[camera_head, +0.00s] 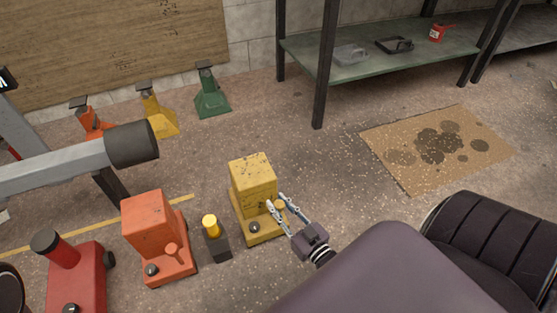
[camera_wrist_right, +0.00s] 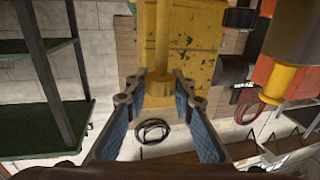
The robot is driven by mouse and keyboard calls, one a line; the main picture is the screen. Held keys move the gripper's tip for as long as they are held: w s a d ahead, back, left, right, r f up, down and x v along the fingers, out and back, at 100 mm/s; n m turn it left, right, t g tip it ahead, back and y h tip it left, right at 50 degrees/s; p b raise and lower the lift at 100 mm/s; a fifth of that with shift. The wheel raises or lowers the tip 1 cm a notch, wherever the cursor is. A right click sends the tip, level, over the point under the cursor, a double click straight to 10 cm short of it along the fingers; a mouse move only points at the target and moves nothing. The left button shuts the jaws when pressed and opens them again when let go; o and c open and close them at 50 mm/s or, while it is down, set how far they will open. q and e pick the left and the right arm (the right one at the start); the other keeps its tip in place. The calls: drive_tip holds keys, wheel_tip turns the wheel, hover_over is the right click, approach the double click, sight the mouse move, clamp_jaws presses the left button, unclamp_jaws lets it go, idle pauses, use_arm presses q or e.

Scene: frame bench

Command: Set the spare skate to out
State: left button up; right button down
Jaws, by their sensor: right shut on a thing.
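A yellow box-shaped unit (camera_head: 252,175) stands on the floor near the middle of the head view, with a dark knob on its base. I cannot read a marking that names it as the spare skate. A yellow lever with a round end (camera_wrist_right: 160,86) stands out from its face and fills the middle of the right wrist view. My right gripper (camera_head: 275,205) is shut on this lever end, one finger on each side. A similar orange unit (camera_head: 150,222) stands to the left, its lever (camera_head: 171,250) hanging at the front. My left gripper is not in view.
A small dark block with a yellow top (camera_head: 211,225) stands between the two units. A red unit (camera_head: 78,275) is at lower left. Orange, yellow and green stands (camera_head: 211,98) line the wall. A stained mat (camera_head: 400,178) lies at right, near a green shelf (camera_head: 375,65).

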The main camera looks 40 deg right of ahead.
drive_tip(key=c, duration=1.6)
unclamp_jaws()
wheel_tip(320, 180, up, 10)
drive_tip(key=shift+f, duration=0.1)
